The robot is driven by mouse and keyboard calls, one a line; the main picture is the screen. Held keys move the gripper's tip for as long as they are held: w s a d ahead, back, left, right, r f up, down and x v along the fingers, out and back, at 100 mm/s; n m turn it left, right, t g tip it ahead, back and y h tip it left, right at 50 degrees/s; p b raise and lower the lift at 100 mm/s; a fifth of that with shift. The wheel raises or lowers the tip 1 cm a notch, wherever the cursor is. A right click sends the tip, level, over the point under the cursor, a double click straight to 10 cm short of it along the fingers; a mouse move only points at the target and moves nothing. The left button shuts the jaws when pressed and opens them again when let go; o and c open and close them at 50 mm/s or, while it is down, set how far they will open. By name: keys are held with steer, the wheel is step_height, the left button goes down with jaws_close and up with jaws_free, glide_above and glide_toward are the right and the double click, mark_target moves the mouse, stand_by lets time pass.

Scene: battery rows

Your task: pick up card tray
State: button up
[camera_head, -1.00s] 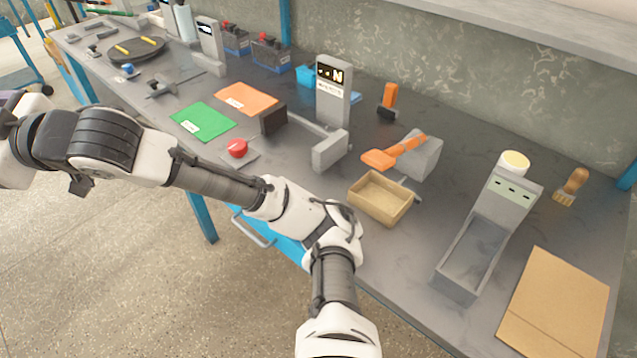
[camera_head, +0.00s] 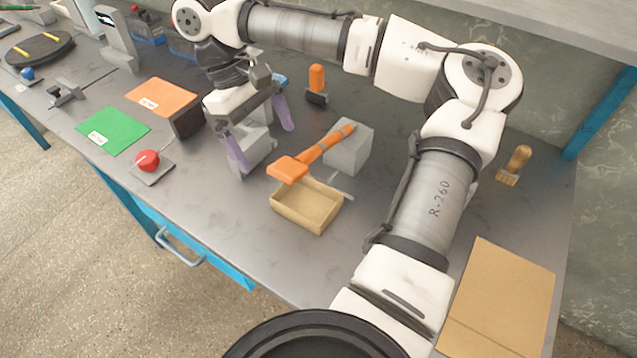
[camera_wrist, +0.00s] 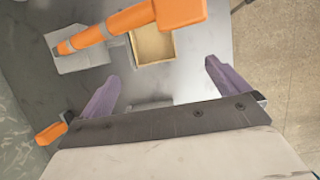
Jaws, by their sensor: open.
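The card tray is a small, open, tan box (camera_head: 294,217) on the grey bench, and it looks empty. In the wrist view the tray (camera_wrist: 153,48) shows beyond the fingertips, partly covered by the orange tool. My gripper (camera_head: 260,132) is open, its two purple fingers pointing down, above and to the left of the tray in the head view. Its fingers (camera_wrist: 162,72) also show spread apart in the wrist view, with nothing held between them. The gripper is apart from the tray and over or close to a grey fixture (camera_head: 252,150).
An orange tool (camera_head: 310,155) leans on a grey block (camera_head: 350,148), its wide end by the tray's back edge. A red button (camera_head: 147,160), green sheet (camera_head: 113,130) and orange sheet (camera_head: 162,97) lie left. A brown board (camera_head: 500,300) lies right. Bench in front of the tray is clear.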

glide_toward(306, 206)
steer(key=shift+p+x, duration=0.3)
steer(key=shift+x, duration=2.25)
steer(key=c, duration=1)
steer(key=shift+r, duration=0.15)
